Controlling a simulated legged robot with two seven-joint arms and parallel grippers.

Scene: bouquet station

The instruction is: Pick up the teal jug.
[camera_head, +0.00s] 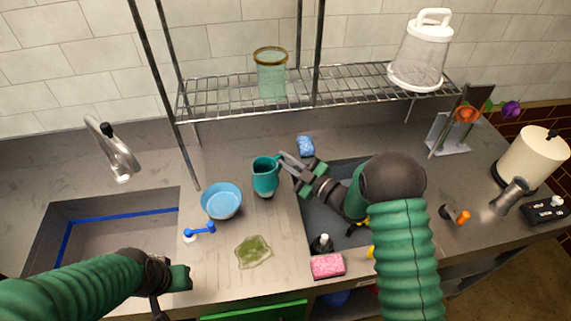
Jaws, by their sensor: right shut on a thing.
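The teal jug (265,178) stands upright on the counter, right of a blue bowl and below the wire shelf. My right gripper (286,166) reaches in from the right and is shut on the jug at its right side. The jug's base looks to be on or very near the counter. My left gripper (170,290) is low at the left front, away from the jug. Its fingers are mostly hidden, so I cannot tell whether it is open.
A blue bowl (221,201) sits close left of the jug. A green sponge-like cloth (253,251), a pink sponge (327,266) and a blue sponge (306,146) lie nearby. A wire shelf (330,88) holds a glass (270,75) above. Sinks lie at both sides.

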